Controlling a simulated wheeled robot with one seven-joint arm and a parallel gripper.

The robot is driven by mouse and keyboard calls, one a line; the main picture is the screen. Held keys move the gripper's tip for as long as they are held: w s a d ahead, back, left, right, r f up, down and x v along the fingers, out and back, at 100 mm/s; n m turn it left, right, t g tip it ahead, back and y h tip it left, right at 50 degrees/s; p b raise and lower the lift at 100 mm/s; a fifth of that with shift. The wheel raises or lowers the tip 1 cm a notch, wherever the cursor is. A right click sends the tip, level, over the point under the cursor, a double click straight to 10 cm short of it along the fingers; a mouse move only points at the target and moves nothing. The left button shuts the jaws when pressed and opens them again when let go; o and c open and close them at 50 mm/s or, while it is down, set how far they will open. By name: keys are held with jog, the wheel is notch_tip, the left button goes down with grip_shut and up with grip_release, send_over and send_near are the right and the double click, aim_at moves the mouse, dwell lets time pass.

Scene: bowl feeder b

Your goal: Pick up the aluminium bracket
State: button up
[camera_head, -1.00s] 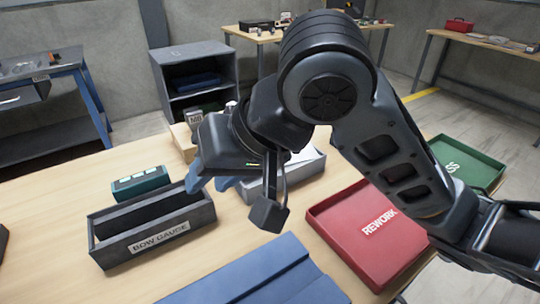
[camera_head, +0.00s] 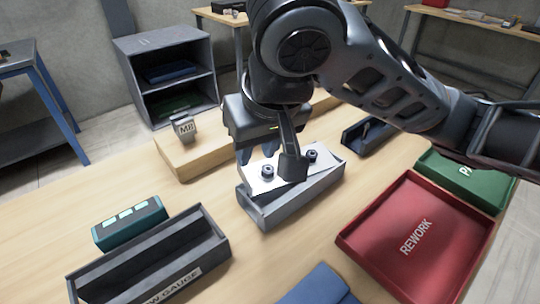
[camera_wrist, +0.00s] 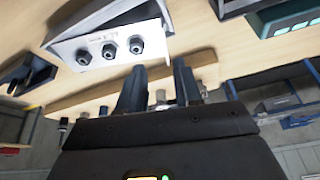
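A silvery metal plate with dark round bolts, apparently the aluminium bracket (camera_head: 263,186), lies at an angle on a long grey metal tray (camera_head: 290,207) in the middle of the table. The plate also shows at the upper left of the wrist view (camera_wrist: 70,50), with three bolts in a row.
A red REWORK tray (camera_head: 378,222), a green tray (camera_head: 468,182) and a dark holder (camera_head: 360,137) lie to the right.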

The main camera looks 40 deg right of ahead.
aim_at(244, 171)
jog(key=b+x, duration=0.1)
jog(key=x, duration=0.2)
jog(key=shift+w, duration=0.2)
jog(key=shift+a+x, duration=0.15)
jog(key=shift+x, duration=1.05)
jog(key=shift+a+x, duration=0.15)
jog(key=shift+x, duration=1)
jog(key=shift+w, duration=0.15)
jog(key=shift+c, duration=0.2)
grip_shut()
